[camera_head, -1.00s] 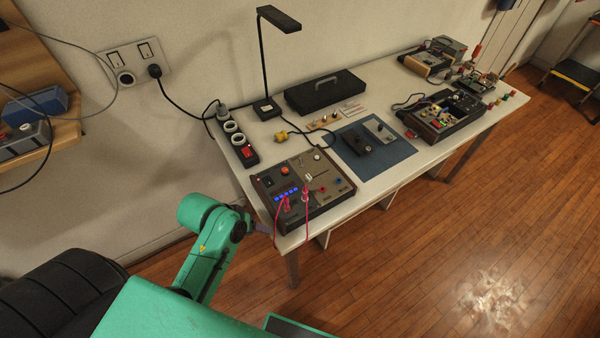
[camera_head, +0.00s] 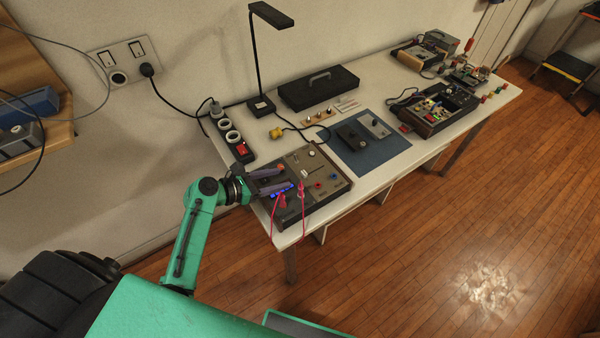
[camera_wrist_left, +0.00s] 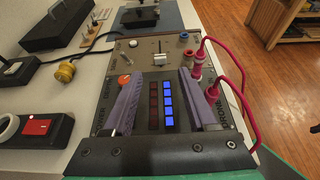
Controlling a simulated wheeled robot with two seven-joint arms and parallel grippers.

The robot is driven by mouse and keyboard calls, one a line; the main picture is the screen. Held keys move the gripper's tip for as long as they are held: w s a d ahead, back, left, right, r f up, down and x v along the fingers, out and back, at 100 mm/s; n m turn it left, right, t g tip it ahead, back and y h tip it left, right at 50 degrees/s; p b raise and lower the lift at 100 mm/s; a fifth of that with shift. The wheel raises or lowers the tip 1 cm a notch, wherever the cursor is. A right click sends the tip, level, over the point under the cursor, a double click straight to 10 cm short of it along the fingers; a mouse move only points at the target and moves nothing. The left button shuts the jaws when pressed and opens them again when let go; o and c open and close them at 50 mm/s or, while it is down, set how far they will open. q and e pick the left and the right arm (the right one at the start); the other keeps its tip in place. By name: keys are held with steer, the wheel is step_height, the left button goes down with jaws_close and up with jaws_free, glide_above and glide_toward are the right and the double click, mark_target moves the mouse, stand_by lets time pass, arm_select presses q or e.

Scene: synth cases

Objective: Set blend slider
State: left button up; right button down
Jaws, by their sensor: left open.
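The control box (camera_head: 328,190) stands at the near left end of the white table, with a grey-brown panel. In the left wrist view its white slider cap (camera_wrist_left: 157,58) sits on the panel beyond my fingertips, near a white knob (camera_wrist_left: 133,43). I cannot read the labels by it. My left gripper (camera_head: 284,179) is over the left part of the box. In the left wrist view its two purple-grey fingers (camera_wrist_left: 158,76) are apart, with nothing between them but the panel and blue lit bars (camera_wrist_left: 168,104) below. The right gripper is not in view.
Pink leads (camera_wrist_left: 235,92) plug into the box right of my fingers and hang over the front edge. An orange-red button (camera_wrist_left: 125,79) is by the left finger. A power strip (camera_head: 230,135), lamp (camera_head: 262,105) and blue mat (camera_head: 372,158) are nearby.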

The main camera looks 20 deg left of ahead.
mark_target(303, 173)
arm_select(q)
steer(key=x, duration=0.8)
steer(key=shift+w+d+f, duration=0.15)
steer(key=shift+w+f, duration=0.05)
steer(key=shift+w, duration=0.1)
jaws_close()
stand_by(0.8)
